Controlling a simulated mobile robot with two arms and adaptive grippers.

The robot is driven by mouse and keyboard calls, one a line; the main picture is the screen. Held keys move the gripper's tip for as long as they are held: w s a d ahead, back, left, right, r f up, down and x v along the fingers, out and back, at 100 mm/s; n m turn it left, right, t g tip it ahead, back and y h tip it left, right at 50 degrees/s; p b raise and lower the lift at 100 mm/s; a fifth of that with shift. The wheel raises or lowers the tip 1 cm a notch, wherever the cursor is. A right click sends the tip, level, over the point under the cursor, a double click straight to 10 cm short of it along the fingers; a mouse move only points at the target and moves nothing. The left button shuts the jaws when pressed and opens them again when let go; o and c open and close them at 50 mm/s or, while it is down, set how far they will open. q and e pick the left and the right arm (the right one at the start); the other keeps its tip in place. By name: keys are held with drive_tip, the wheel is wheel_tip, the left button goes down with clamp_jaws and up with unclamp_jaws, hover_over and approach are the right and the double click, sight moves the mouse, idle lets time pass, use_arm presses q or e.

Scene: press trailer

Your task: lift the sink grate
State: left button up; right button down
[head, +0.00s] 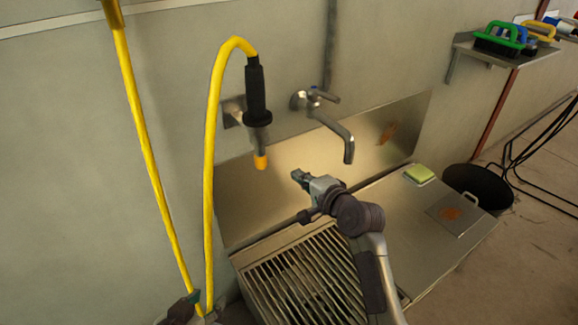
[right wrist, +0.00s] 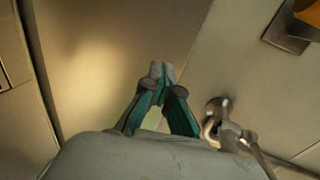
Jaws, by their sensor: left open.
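The sink grate (head: 303,278) is a dark slatted metal panel lying flat in the steel sink unit, at the lower middle of the head view. My right forearm covers part of its right side. My right gripper (head: 298,177) is above the unit, in front of the steel backsplash and apart from the grate. In the right wrist view its teal fingers (right wrist: 160,72) meet at the tips with nothing visible between them. My left gripper (head: 193,299) shows only partly at the bottom edge, left of the grate; it is open.
A tap (head: 335,130) and a yellow hose (head: 211,150) with a black spray handle (head: 257,88) are on the wall above. A sponge (head: 419,174) and a plate (head: 455,213) lie on the counter (head: 400,225). A black bucket (head: 490,190) stands right.

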use_arm(q)
drive_tip(key=w+d+r+t+h+b, duration=0.2)
drive_tip(key=w+r+t, duration=0.2)
drive_tip(key=r, duration=0.4)
drive_tip(key=shift+w+d+t, duration=0.25)
drive_tip(key=shift+w+t, duration=0.15)
drive_tip(key=shift+t, duration=0.5)
use_arm(e)
drive_tip(key=shift+y, duration=0.3)
drive_tip(key=shift+r+x, duration=0.2)
drive_tip(key=shift+x, duration=0.65)
drive_tip(key=shift+r+x, duration=0.2)
drive_tip(key=shift+x, duration=0.65)
drive_tip(key=shift+r+x, duration=0.2)
drive_tip(key=shift+x, duration=0.65)
drive_tip(key=shift+w, duration=0.1)
drive_tip(key=c, duration=1)
unclamp_jaws()
drive_tip(key=shift+c, duration=0.2)
use_arm(q)
drive_tip(key=shift+f, duration=0.1)
